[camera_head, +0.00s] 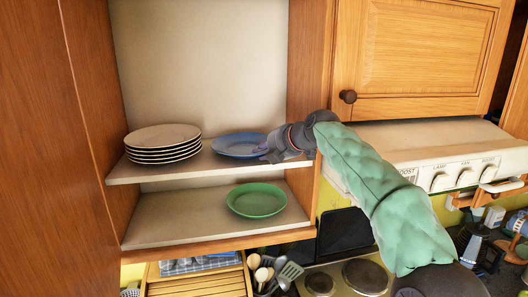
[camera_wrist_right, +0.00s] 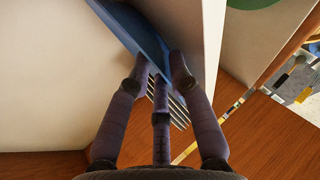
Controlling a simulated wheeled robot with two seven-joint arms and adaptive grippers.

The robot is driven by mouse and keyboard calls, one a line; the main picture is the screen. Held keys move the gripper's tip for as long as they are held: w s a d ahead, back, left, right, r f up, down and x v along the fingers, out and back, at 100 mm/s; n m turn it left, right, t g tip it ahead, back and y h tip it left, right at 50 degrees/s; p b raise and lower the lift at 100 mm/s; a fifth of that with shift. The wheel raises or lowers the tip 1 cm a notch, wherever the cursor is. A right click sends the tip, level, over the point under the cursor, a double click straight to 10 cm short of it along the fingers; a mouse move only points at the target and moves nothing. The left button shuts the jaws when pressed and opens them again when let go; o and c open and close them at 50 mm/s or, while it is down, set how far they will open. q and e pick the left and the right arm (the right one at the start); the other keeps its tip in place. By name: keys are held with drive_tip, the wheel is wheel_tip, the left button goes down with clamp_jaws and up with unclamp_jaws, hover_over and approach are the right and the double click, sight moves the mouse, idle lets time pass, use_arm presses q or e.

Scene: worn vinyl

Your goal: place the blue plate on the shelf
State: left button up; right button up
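The blue plate (camera_head: 238,145) is at the right part of the upper shelf (camera_head: 125,175), close over its surface or on it; I cannot tell which. It looks roughly level in the head view. My right gripper (camera_head: 274,150) is at the plate's right rim. In the right wrist view the blue plate (camera_wrist_right: 150,38) runs between the gripper's fingers (camera_wrist_right: 160,68), which appear closed on its rim from both sides. One finger is between the plate and the shelf front. My left gripper is out of view.
A stack of several white plates (camera_head: 163,137) stands left of the blue plate. A green plate (camera_head: 256,200) lies on the lower shelf (camera_head: 160,220). A cupboard door (camera_head: 420,60) and a cooker hood (camera_head: 440,150) are to the right. Utensils (camera_head: 270,273) stand below.

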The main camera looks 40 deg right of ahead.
drive_tip(key=shift+s+r, duration=0.1)
drive_tip(key=shift+r, duration=0.15)
drive_tip(key=b+v, duration=0.1)
drive_tip(key=v, duration=0.6)
drive_tip(key=shift+s, duration=0.1)
idle(0.4)
